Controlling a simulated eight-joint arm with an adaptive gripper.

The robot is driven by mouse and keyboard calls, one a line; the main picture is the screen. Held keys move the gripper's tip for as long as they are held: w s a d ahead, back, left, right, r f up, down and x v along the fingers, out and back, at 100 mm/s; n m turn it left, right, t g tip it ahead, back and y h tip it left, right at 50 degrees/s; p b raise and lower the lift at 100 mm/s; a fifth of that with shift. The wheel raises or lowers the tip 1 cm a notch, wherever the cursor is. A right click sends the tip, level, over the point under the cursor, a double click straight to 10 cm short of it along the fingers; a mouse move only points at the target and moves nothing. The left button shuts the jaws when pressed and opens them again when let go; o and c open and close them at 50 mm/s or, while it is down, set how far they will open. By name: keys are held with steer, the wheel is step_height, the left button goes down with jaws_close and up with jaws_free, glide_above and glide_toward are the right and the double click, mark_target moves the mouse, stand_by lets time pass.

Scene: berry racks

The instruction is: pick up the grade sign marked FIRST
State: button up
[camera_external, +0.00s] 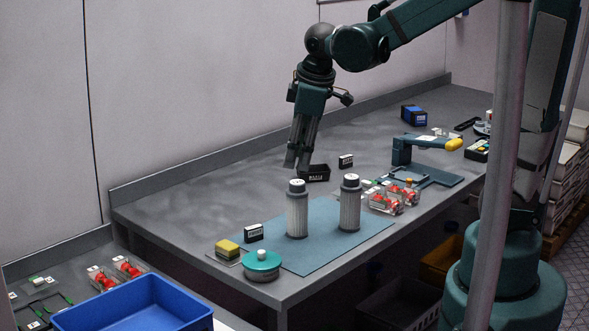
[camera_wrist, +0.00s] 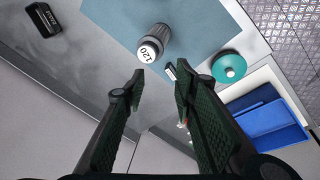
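Several small black blocks with white labels could be grade signs; I cannot read FIRST on any of them. One (camera_external: 254,232) stands at the near left edge of the blue mat. One (camera_external: 345,160) stands farther back. One (camera_external: 318,173) sits just right of my fingertips in the external view. In the wrist view, a black block (camera_wrist: 43,20) lies at the upper left, and another (camera_wrist: 170,73) is partly hidden beside the right finger. My gripper (camera_external: 297,165) points down above the bench. Its fingers are apart and empty in the wrist view (camera_wrist: 160,80).
Two ribbed grey cylinders (camera_external: 297,215) (camera_external: 349,208) stand on the blue mat (camera_external: 322,240). A teal round pot (camera_external: 262,266) and a yellow sponge-like block (camera_external: 228,248) are at the near corner. Clear boxes of red berries (camera_external: 385,203) are right of the mat. The bench's back left is clear.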

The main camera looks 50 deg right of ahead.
steer(key=w+a+f+n+g+p, duration=0.2)
steer(key=w+a+f+n, duration=0.2)
steer(key=w+f, duration=0.2)
steer(key=n+g+h+p, duration=0.1)
steer(key=n+p, duration=0.1)
steer(key=n, duration=0.1)
glide_above(253, 227)
steer(key=f, duration=0.4)
steer(key=a+f, duration=0.1)
steer(key=f, duration=0.1)
steer(key=shift+w+f, duration=0.1)
steer(key=shift+f, duration=0.15)
steer(key=shift+a+f+g, duration=0.1)
steer(key=shift+f+g, duration=0.2)
steer(key=shift+f, duration=0.05)
steer(key=shift+d+f, duration=0.2)
steer(key=shift+f, duration=1.05)
steer(key=shift+f, duration=0.1)
steer(key=shift+d+f, duration=0.25)
steer(key=shift+f, duration=1)
steer(key=shift+d+f, duration=0.2)
steer(key=shift+f, duration=1.05)
steer(key=c, duration=0.9)
